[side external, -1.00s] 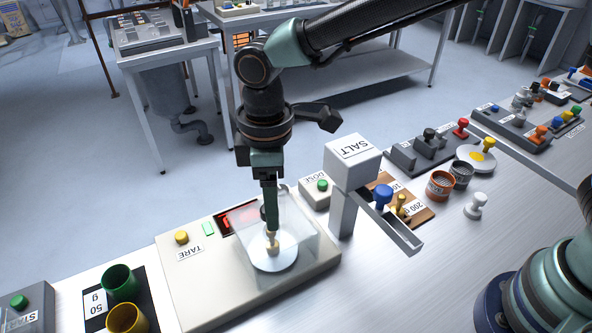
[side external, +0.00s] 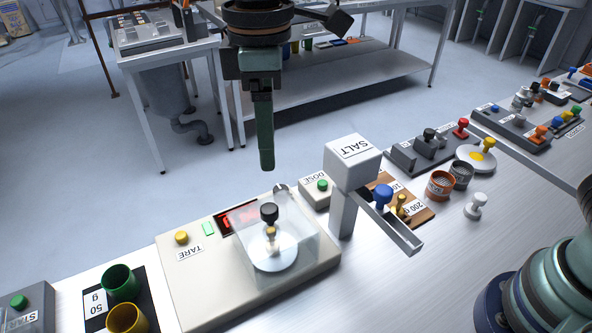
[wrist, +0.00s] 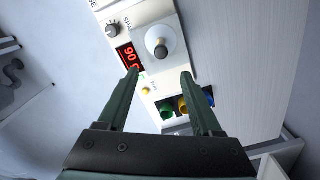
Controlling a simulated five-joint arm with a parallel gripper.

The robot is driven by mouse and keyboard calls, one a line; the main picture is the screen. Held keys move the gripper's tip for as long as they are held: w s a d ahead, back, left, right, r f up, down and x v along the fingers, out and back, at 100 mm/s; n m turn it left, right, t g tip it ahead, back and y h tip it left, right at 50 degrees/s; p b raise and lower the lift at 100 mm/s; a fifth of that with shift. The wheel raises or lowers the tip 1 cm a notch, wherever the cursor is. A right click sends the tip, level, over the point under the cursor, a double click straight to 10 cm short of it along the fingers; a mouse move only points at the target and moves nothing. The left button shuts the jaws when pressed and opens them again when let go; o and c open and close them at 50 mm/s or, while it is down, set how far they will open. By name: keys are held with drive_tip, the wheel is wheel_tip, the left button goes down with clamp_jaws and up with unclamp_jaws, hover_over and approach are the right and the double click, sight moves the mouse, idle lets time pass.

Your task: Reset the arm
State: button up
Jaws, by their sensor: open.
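My gripper (side external: 267,166) hangs in the air above and behind the weighing scale (side external: 190,288), pointing down. In the wrist view its two fingers (wrist: 159,77) are spread apart with nothing between them. A small brass piece (side external: 271,243) stands upright on the scale's round pale pan (side external: 275,263), inside a clear shield (side external: 307,245). A dark knob (side external: 268,213) shows directly above the brass piece; I cannot tell whether it belongs to it or to the shield. In the wrist view the dark knob (wrist: 161,51) shows over the pan, beyond the fingertips. The red display (wrist: 129,56) reads in the nineties, partly hidden.
The salt hopper (side external: 352,155) with its chute stands right of the scale, near the green DOSE button (side external: 322,184). Green (side external: 118,280) and yellow (side external: 127,319) cups stand at front left. Sieves (side external: 440,186) and a white knobbed piece (side external: 475,206) lie right. Space around my gripper is clear.

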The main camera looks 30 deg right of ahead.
drive_tip(key=d+r+m+t+y, duration=0.1)
drive_tip(key=d+m, duration=0.2)
drive_tip(key=d, duration=0.5)
drive_tip(key=d+r+m+t, duration=0.2)
drive_tip(key=d+m, duration=0.1)
drive_tip(key=d, duration=0.6)
drive_tip(key=s+d+f+m+t, duration=0.1)
drive_tip(key=s+d+f+m, duration=0.1)
drive_tip(key=d, duration=0.4)
drive_tip(key=s+d+f+m+t+h, duration=0.1)
drive_tip(key=s+d+f+m, duration=0.1)
drive_tip(key=d, duration=0.4)
drive_tip(key=s+m, duration=0.1)
drive_tip(key=m, duration=0.1)
drive_tip(key=shift+s+d+f+m+t, duration=0.2)
drive_tip(key=shift+s+f+m+t, duration=0.1)
drive_tip(key=shift+m, duration=0.1)
drive_tip(key=shift+r, duration=0.1)
